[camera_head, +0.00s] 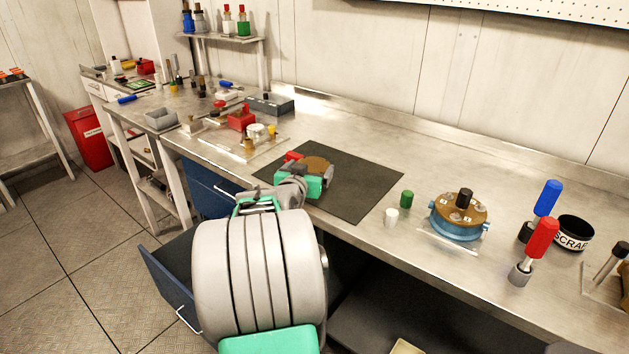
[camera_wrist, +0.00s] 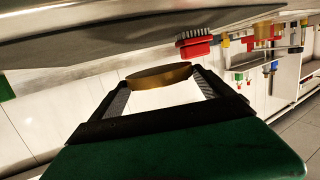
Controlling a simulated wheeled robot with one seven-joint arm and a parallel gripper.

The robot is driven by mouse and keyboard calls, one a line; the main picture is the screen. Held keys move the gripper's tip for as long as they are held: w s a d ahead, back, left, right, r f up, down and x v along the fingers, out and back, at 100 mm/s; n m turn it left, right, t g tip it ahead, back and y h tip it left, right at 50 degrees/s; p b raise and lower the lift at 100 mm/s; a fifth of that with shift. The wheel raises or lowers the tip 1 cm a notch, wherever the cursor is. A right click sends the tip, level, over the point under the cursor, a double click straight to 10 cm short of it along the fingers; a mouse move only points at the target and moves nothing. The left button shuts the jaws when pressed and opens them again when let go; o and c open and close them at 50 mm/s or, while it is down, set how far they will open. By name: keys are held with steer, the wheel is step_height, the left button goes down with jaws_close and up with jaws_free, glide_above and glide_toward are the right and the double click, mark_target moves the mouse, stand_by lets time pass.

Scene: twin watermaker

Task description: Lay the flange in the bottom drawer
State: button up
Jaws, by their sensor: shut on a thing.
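My gripper (camera_head: 318,168) is over the black mat on the bench, its fingers shut on a round bronze-brown flange (camera_head: 316,162). In the wrist view the flange (camera_wrist: 160,74) shows nearly edge-on between the two fingertips of my gripper (camera_wrist: 162,84). I cannot tell its exact height above the mat. A blue drawer (camera_head: 168,283) stands pulled out under the bench at the lower left, with a dark inside; my arm hides its right part. Another blue drawer front (camera_head: 205,188) shows above and behind it.
A blue fixture (camera_head: 445,226) with a brown top, white and green caps, red- and blue-handled tools and a scrap bin (camera_head: 574,233) stand to the right. A red brush (camera_wrist: 195,43) shows in the wrist view. Several parts crowd the bench's far left.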

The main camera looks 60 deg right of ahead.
steer(key=shift+s+d+f, duration=0.15)
steer(key=shift+d+f, duration=0.1)
steer(key=shift+d, duration=0.25)
steer(key=shift+s+d+f, duration=0.1)
steer(key=shift+d+f, duration=0.05)
steer(key=shift+f, duration=0.75)
steer(key=shift+d+f, duration=0.1)
steer(key=shift+f, duration=0.8)
steer(key=shift+f, duration=0.15)
steer(key=o, duration=1.6)
steer(key=shift+a+f+b, duration=0.1)
steer(key=shift+f+b, duration=0.2)
steer(key=shift+o, duration=1.1)
steer(key=shift+r, duration=0.1)
